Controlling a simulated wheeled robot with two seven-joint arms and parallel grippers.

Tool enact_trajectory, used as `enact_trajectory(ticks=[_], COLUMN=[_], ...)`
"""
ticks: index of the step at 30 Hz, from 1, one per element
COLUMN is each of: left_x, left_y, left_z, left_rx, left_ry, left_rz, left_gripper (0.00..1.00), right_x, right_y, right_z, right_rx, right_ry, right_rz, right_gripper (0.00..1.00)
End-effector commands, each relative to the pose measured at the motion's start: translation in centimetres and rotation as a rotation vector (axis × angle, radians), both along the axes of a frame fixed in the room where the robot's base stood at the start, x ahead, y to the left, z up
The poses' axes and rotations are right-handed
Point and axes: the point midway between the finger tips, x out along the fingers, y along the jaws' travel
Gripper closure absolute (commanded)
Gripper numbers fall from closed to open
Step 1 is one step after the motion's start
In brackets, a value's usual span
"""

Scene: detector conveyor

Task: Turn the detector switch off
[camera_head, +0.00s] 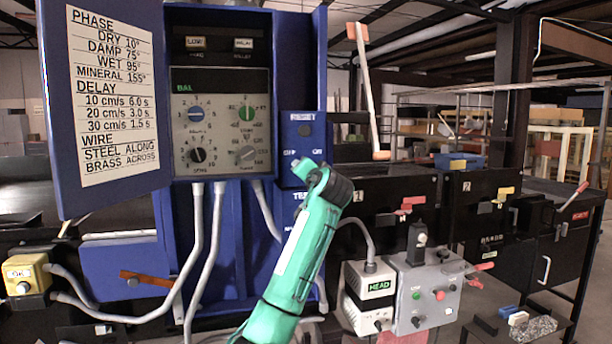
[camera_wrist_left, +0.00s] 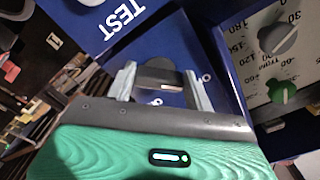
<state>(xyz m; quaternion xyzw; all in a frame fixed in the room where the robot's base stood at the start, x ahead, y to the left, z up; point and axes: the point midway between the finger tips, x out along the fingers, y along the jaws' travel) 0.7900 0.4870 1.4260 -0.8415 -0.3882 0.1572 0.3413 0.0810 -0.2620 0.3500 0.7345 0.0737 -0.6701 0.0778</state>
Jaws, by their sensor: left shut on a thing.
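The detector switch has a dark knob (camera_wrist_left: 158,74), which shows in the left wrist view on a blue panel. In the head view the knob is hidden behind my left gripper (camera_head: 305,172). The blue switch panel (camera_head: 303,130) carries an off label at left and an on label at right, above the gripper. In the left wrist view my left gripper (camera_wrist_left: 160,88) has one pale finger on each side of the knob and is shut on it. The knob's pointing direction is hard to tell. My right gripper is in neither view.
The dial panel (camera_head: 222,120) with several knobs is left of the switch. An open blue door (camera_head: 60,130) bears a settings chart (camera_head: 110,95). Grey cables hang below. A grey control box (camera_head: 430,290) and a HEAD box (camera_head: 370,290) stand to the right.

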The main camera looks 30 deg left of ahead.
Motion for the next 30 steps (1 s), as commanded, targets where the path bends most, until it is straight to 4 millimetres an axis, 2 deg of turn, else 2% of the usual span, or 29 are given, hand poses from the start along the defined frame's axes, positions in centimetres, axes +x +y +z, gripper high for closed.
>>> enact_trajectory(ticks=[5,6,9,20,25,30], left_x=[0.1,0.1,0.1,-0.2,-1.8,-4.3], left_y=[-0.1,-0.1,-0.1,-0.3,-2.2,-5.3], left_z=[-0.4,-0.4,-0.3,-0.2,-0.4,-0.5], left_rx=[-0.004,-0.005,-0.003,-0.001,-0.001,-0.002], left_ry=[0.005,0.005,0.004,0.001,-0.002,-0.002], left_rz=[-0.001,0.0,-0.001,-0.001,-0.003,-0.005], left_gripper=[0.7,0.45,0.26,0.25,0.25,0.25], right_x=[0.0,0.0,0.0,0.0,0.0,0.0], right_y=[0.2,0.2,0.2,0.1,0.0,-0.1], right_z=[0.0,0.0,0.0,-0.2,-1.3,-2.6], right_rx=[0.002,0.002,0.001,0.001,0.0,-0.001], right_ry=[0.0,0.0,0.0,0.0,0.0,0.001], right_rz=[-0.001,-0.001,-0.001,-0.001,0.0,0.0], right_gripper=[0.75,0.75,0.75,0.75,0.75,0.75])
